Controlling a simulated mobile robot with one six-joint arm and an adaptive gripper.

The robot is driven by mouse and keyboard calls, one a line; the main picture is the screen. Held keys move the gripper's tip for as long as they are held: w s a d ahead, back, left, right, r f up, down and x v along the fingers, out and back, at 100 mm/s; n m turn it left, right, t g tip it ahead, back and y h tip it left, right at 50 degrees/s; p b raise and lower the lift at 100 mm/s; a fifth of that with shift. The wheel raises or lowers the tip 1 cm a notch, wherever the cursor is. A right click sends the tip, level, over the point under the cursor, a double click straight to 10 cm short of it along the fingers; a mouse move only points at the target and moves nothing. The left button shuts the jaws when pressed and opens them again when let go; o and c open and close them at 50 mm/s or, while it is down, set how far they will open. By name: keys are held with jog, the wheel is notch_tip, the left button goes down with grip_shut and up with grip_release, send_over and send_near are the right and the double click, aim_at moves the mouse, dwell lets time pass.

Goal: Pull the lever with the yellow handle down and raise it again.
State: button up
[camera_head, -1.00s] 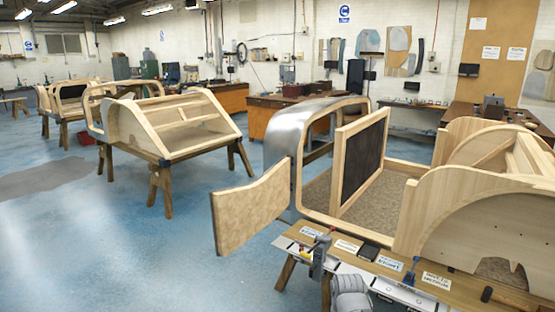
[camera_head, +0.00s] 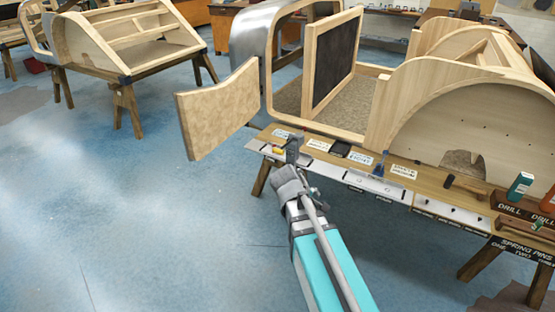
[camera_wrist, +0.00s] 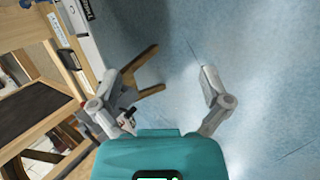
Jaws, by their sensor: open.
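A small yellow piece with a red bit, which looks like the lever's yellow handle (camera_head: 279,150), shows at the left front end of the bench in the head view. The lever's body is too small and too covered by my gripper to make out. My gripper (camera_head: 294,165) is in front of that bench end, right beside the yellow piece in the picture. I cannot tell whether they touch. I cannot make out the yellow handle there.
A wooden bodyframe (camera_head: 400,105) stands on the bench, and its open door panel (camera_head: 218,108) juts out left, close to my gripper. Labels and small tools line the bench front (camera_head: 375,186). A trestle leg (camera_wrist: 140,75) shows in the wrist view. The floor (camera_head: 130,215) at left is clear.

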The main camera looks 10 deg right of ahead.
jog(key=w+a+n+t+h+b, duration=0.4)
jog(key=w+a+n+t+b, duration=0.15)
jog(key=w+n, duration=0.35)
jog(key=n+t+b, duration=0.6)
jog(key=n, duration=0.5)
send_near(276, 151)
jog(key=v, duration=0.3)
jog(key=shift+f+h, duration=0.4)
jog(key=shift+f, duration=0.05)
jog(key=shift+w, duration=0.2)
jog(key=x, duration=1.3)
jog(key=shift+w+d, duration=0.2)
jog(key=shift+d, duration=0.05)
jog(key=c, duration=1.3)
jog(key=shift+r, duration=0.1)
jog(key=shift+c, duration=0.2)
jog(key=shift+a+r+p, duration=0.1)
jog(key=shift+a+p, duration=0.1)
jog(key=shift+p, duration=0.1)
